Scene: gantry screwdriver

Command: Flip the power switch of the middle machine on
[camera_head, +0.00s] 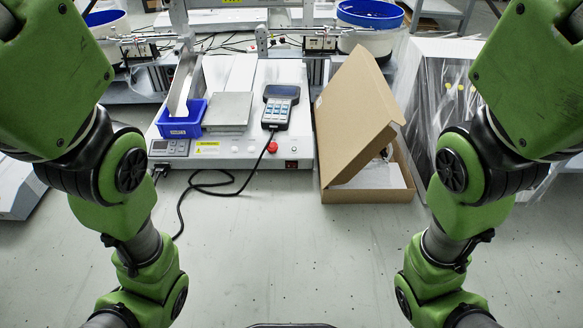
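The middle machine (236,152) is a white gantry unit on the table, in front of me in the head view. Its power switch (291,165) is a small dark rocker with red on the front face, near the lower right corner. I cannot tell its position at this size. A red round button (272,147) sits to its left. A handheld keypad (280,105) with a black cable lies on top. My two green arms come down at the left and right edges. Both grippers are out of view below the frame.
An open cardboard box (365,194) stands right of the machine, close to the switch side. A blue bin (183,121) sits on the machine's left. A black cable (222,188) loops in front. Plastic-wrapped goods (440,85) stand at right.

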